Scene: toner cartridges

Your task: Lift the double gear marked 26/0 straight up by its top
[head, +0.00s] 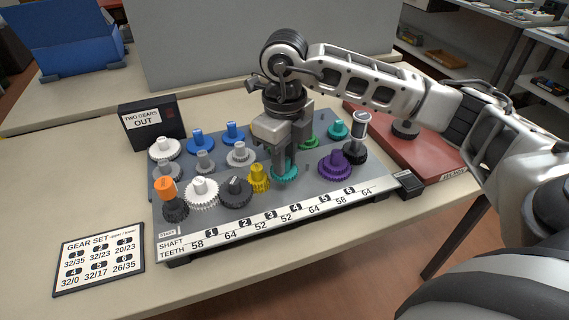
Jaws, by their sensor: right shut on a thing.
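My right gripper (284,172) reaches straight down onto the gear board and is shut on the teal gear (291,177) near the front row. Its fingers cover most of the gear's upper part, and the gear's toothed rim shows around them. The gear seems to be at board level; I cannot tell whether it is clear of its shaft. No 26/0 marking is readable on any gear. My left gripper is not in view.
The gear board (372,189) holds several gears close by: a yellow one (259,179) just left, a purple one (334,164) to the right, a dark grey one (236,191). A black box (152,126) reads "TWO GEARS OUT". A gear set card (98,259) lies front left.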

